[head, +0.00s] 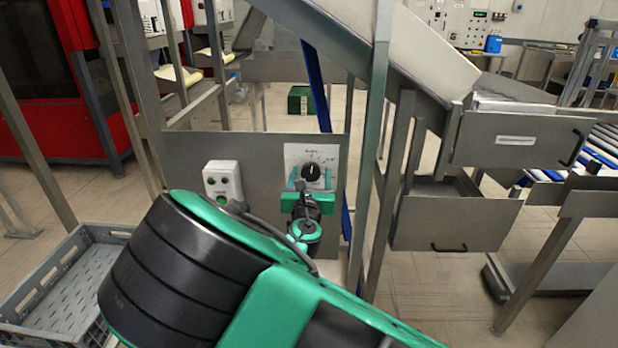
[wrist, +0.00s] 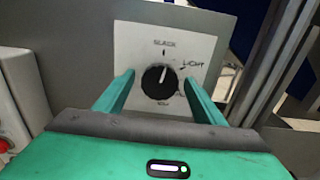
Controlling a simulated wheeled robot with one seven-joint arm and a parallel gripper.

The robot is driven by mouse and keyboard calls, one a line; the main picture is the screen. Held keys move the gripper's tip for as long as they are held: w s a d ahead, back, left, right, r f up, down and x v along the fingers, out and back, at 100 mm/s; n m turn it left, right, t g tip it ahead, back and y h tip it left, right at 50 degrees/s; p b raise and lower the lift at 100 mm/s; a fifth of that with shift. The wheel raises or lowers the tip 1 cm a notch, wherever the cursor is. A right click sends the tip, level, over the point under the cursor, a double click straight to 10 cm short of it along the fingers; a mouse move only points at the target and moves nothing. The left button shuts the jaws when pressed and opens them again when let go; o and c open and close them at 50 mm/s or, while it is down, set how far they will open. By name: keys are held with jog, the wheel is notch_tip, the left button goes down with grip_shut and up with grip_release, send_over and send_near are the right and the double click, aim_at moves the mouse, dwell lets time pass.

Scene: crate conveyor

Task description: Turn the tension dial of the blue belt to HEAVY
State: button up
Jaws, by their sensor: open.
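The tension dial is a black round knob (wrist: 159,82) on a white plate (wrist: 205,45) fixed to a grey panel. The plate reads SLACK at the top and LIGHT at upper right; the lower lettering is too small or hidden to read surely. The knob's white mark points up, slightly right, near SLACK. In the head view the knob (head: 311,172) faces me. My gripper (wrist: 161,75) is open, one green finger on each side of the knob; I cannot tell whether either touches it. A blue belt (head: 316,80) runs behind the panel.
A white box with a green button (head: 222,182) is left of the plate. A metal post (head: 371,150) stands close on the right, with grey drawers (head: 452,215) beyond. A grey crate (head: 70,285) sits at lower left.

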jog(key=c, duration=1.1)
jog(key=shift+o, duration=0.2)
jog(key=shift+a, duration=0.15)
jog(key=shift+m, duration=0.4)
jog(key=m, duration=0.3)
jog(key=shift+d, duration=0.2)
jog(key=m, duration=0.5)
jog(key=shift+f+m, duration=0.1)
jog(key=shift+m, duration=0.2)
jog(key=m, duration=0.6)
jog(key=shift+d, duration=0.1)
jog(key=m, duration=0.6)
jog(key=shift+f+m, duration=0.2)
jog(key=shift+m, duration=0.1)
